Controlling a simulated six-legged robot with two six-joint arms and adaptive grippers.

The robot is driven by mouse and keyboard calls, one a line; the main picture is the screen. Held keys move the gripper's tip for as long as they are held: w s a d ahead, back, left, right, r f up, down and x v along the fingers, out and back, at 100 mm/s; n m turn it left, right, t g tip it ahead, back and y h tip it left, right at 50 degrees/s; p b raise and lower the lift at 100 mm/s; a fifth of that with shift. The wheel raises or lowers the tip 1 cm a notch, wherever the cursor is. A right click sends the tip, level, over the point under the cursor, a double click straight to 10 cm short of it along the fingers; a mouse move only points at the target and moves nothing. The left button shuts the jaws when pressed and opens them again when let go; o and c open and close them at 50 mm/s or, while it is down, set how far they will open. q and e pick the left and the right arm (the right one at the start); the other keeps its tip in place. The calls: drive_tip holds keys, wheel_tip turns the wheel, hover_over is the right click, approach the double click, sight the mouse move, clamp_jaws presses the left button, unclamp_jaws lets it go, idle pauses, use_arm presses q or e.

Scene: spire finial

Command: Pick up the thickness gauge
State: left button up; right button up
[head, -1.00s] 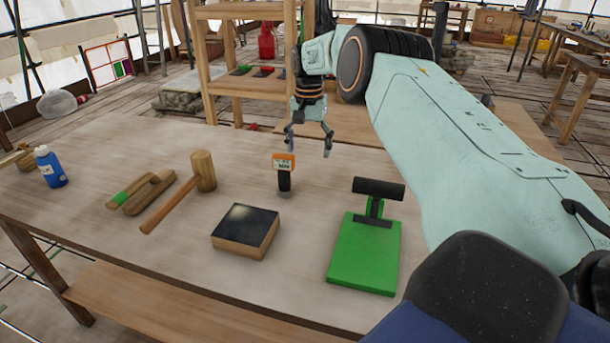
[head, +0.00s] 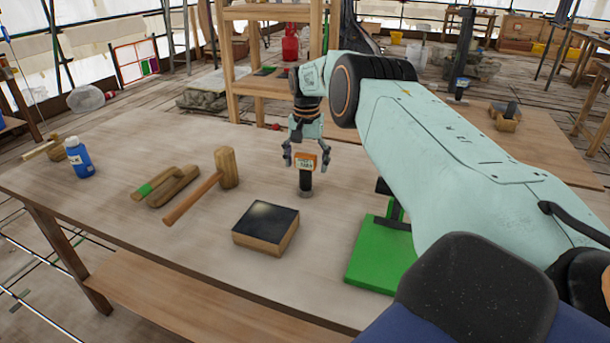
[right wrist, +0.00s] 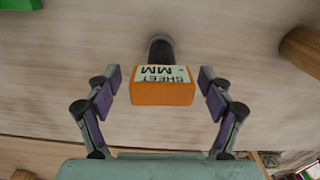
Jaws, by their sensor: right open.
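The thickness gauge (head: 305,177) stands upright on the wooden table, with an orange head and a black lower part. In the right wrist view, its orange head (right wrist: 163,92) has a pale label reading "SHEET MM". My right gripper (head: 306,163) is open, with its fingers on either side of the orange head. In the right wrist view, the open fingers (right wrist: 160,92) flank the head with a gap on both sides. My left gripper is not in view.
A black-topped block (head: 266,228) sits in front of the gauge. A green base with a black handle (head: 376,256) stands to the right, partly behind my arm.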

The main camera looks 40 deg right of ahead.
drive_tip(key=shift+w+f, duration=0.1)
drive_tip(key=shift+w, duration=0.05)
drive_tip(key=shift+c, duration=1.4)
drive_tip(key=c, duration=1.1)
